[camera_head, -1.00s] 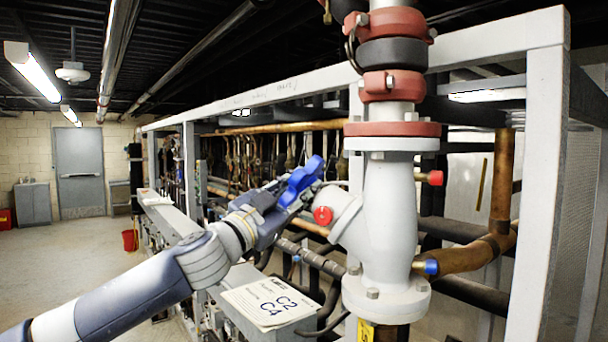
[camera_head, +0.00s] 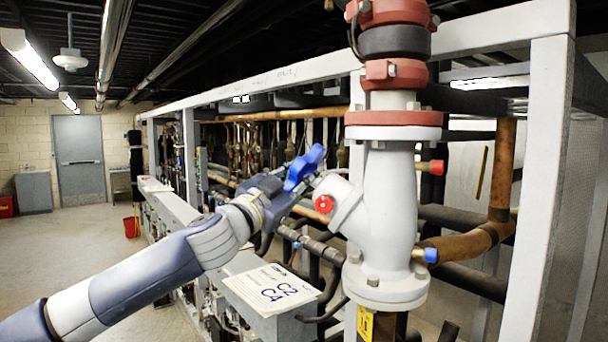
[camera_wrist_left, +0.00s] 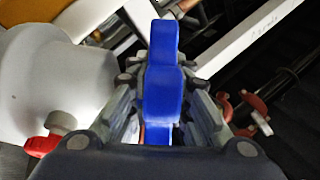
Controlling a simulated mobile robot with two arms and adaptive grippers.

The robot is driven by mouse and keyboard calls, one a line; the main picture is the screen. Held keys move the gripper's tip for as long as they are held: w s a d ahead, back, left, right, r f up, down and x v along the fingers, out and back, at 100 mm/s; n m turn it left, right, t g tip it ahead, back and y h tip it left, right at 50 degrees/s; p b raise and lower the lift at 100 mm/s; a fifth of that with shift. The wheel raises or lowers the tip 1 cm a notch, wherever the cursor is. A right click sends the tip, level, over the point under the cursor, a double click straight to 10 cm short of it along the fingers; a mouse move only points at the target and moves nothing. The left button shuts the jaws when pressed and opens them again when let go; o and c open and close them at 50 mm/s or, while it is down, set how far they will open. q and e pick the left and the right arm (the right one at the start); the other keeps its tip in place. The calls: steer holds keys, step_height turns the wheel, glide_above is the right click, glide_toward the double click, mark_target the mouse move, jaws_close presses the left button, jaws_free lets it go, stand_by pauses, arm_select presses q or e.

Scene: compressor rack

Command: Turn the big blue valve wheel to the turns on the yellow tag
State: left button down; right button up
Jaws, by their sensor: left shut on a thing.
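The big blue valve wheel (camera_head: 304,167) sits on the angled side branch of the white valve body (camera_head: 385,215). My left gripper (camera_head: 290,180) comes in from the left and is shut on the wheel. In the left wrist view the blue wheel (camera_wrist_left: 163,90) stands between the two fingers of my left gripper (camera_wrist_left: 165,105), with a finger along each side. The yellow tag (camera_head: 365,323) hangs below the valve's lower flange; its number looks like 1 but is partly cut off and small. My right gripper does not show.
A red cap (camera_head: 323,203) is on the branch close to the gripper. A sign marked C2 C4 (camera_head: 272,288) lies below my left arm. A white frame post (camera_head: 540,190) and a copper pipe (camera_head: 475,242) stand to the right. Open floor (camera_head: 75,245) lies to the left.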

arm_select(q)
steer(key=shift+r+y, duration=0.1)
steer(key=shift+y, duration=0.3)
steer(key=n+g+y, duration=0.1)
steer(key=n+y, duration=0.1)
steer(key=y, duration=0.1)
steer(key=n+g+y, duration=0.1)
steer(key=y, duration=0.3)
steer(key=shift+s+d+n, duration=0.1)
steer(key=shift+s+n, duration=0.05)
steer(key=shift+n, duration=0.25)
steer(key=n+g+y, duration=0.1)
steer(key=g+y, duration=0.1)
steer(key=y, duration=0.1)
steer(key=shift+s+n+y, duration=0.1)
steer(key=shift+n+y, duration=0.3)
steer(key=shift+n+g+y, duration=0.3)
steer(key=shift+g+y, duration=0.5)
steer(key=shift+g, duration=0.1)
steer(key=shift+a+n+g+y, duration=0.2)
steer(key=shift+n+g+y, duration=0.1)
steer(key=shift+g+y, duration=0.3)
steer(key=c, duration=1.8)
jaws_free()
steer(key=shift+o, duration=0.2)
